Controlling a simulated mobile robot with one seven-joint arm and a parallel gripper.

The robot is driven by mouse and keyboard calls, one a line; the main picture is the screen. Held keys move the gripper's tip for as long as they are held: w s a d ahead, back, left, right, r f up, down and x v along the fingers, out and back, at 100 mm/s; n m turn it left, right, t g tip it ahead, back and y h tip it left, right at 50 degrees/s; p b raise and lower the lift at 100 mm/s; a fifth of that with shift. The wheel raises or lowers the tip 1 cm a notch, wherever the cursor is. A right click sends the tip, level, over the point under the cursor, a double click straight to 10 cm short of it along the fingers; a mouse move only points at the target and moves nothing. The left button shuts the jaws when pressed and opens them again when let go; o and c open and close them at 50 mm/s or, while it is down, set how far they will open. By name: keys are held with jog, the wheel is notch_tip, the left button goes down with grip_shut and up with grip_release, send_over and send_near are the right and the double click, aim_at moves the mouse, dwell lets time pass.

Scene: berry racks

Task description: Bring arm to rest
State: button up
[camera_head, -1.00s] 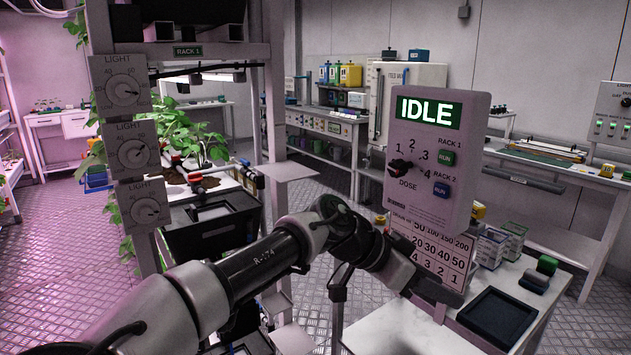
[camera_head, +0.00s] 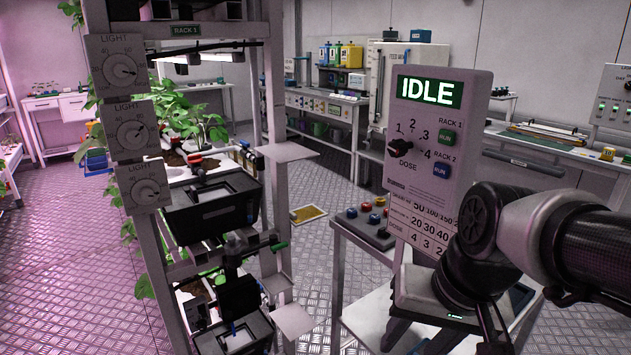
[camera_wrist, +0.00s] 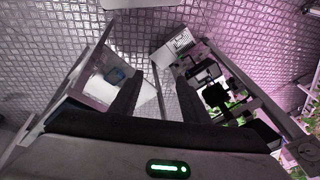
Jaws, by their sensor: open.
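My arm (camera_head: 590,245) is bent in at the right side of the head view, in front of the right part of the white bench. Its wrist (camera_head: 475,275) hangs down over the lower middle right, and the fingertips are cut off or hidden there. In the wrist view my gripper (camera_wrist: 158,95) shows two dark fingers apart, with nothing between them, above the metal floor. The control panel (camera_head: 435,150) reads IDLE and stands just behind the wrist; my arm covers part of the chart below it.
Rack 1 (camera_head: 276,200) stands at left with light dials (camera_head: 125,70), plants and black trays (camera_head: 212,210). A box with coloured buttons (camera_head: 365,225) sits on the bench left of the panel. Open floor (camera_head: 85,270) lies at far left. Counters run along the back.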

notch_tip(320, 180, up, 26)
jog(key=s+n+t+h+p, duration=0.1)
jog(key=s+n+t+p, duration=0.1)
jog(key=p, duration=1.9)
jog(key=shift+s+f+h, duration=0.25)
jog(key=shift+h, duration=0.05)
jog(key=shift+d, duration=0.1)
